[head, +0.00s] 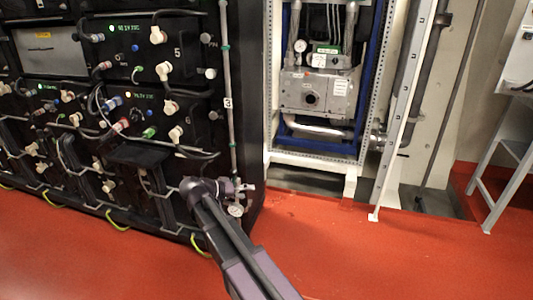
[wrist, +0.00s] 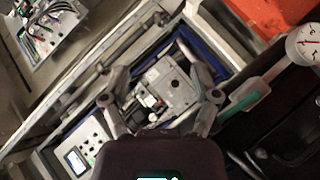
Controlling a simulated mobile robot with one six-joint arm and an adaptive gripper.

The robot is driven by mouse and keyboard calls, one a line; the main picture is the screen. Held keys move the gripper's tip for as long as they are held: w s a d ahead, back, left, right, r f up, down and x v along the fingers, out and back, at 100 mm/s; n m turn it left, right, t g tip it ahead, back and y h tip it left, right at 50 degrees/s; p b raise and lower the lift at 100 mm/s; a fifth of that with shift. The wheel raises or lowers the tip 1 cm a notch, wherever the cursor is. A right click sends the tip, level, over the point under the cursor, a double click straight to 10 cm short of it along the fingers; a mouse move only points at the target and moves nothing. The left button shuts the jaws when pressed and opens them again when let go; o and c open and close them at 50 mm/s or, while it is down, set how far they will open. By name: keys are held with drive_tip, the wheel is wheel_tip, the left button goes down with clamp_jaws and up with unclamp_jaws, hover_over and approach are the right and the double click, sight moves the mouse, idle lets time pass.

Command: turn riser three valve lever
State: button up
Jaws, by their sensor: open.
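Riser three is the thin grey vertical pipe (head: 228,103) with a "3" label, at the right end of the black rack in the head view. A round gauge (head: 236,210) is at its lower end, and it also shows at the right edge of the wrist view (wrist: 304,45). In the head view my arm reaches the riser's lower end and partly hides the valve there.
The black rack (head: 178,75) with cables and connectors stands left of the riser. A blue-framed cabinet (head: 315,90) stands behind to the right. Red floor (head: 330,250) is open in front and to the right.

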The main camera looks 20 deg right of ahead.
drive_tip(key=s+d+r+n+g+y+p, duration=0.1)
drive_tip(key=s+r+y+p, duration=0.3)
drive_tip(key=r+p, duration=0.5)
drive_tip(key=s+d+r+n+g+y+p, duration=0.1)
drive_tip(key=s+d+r+y+p, duration=0.2)
drive_tip(key=p, duration=1.4)
drive_tip(key=s+r, duration=0.3)
drive_tip(key=r, duration=0.3)
drive_tip(key=shift+r+g+y+p, duration=0.2)
drive_tip(key=shift+g+y+p, duration=0.1)
drive_tip(key=shift+y+p, duration=0.1)
drive_tip(key=shift+s+d, duration=0.1)
